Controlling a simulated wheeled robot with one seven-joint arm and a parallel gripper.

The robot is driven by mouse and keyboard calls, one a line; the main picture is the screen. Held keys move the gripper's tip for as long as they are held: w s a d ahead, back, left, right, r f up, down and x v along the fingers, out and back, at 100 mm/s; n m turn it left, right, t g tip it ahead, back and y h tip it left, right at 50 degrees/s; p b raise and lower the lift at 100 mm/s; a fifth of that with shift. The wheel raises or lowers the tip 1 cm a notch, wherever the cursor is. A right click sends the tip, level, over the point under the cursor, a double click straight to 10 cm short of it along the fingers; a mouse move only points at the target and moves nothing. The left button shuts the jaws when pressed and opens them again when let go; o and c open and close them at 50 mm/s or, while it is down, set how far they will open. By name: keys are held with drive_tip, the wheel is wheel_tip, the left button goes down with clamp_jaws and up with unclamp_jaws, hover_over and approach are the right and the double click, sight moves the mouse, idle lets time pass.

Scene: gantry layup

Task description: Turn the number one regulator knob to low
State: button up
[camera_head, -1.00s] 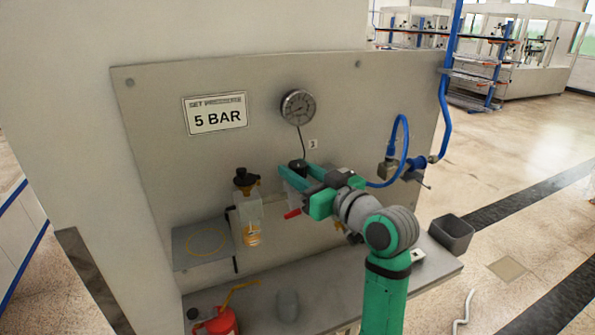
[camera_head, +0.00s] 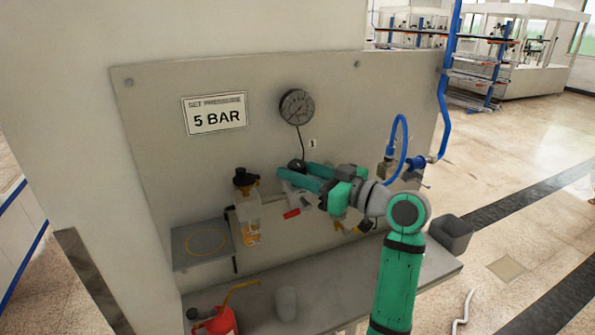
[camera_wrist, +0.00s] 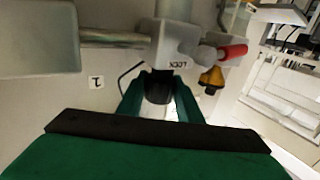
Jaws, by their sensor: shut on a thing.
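A black regulator knob (camera_head: 296,164) sits on the wall panel, below a round pressure gauge (camera_head: 297,107). A small tag (camera_head: 313,143) that looks like a 1 is above it; the tag also shows upside down in the wrist view (camera_wrist: 95,82). My gripper (camera_head: 300,171) reaches the knob from the right, its green fingers on either side. In the wrist view my gripper (camera_wrist: 160,84) is shut on the dark knob (camera_wrist: 158,92), partly hidden between the fingers. The gauge reading is too small to tell.
A red-handled valve (camera_wrist: 232,51) is close beside the knob. A filter bowl with a black top (camera_head: 246,205) hangs to the left. A blue hose (camera_head: 403,140) loops at the right. A red oil can (camera_head: 217,321) and a grey cup (camera_head: 287,303) stand on the shelf below.

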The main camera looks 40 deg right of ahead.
drive_tip(key=o, duration=1)
drive_tip(key=shift+o, duration=0.2)
drive_tip(key=v, duration=1.1)
drive_tip(key=shift+f, duration=0.1)
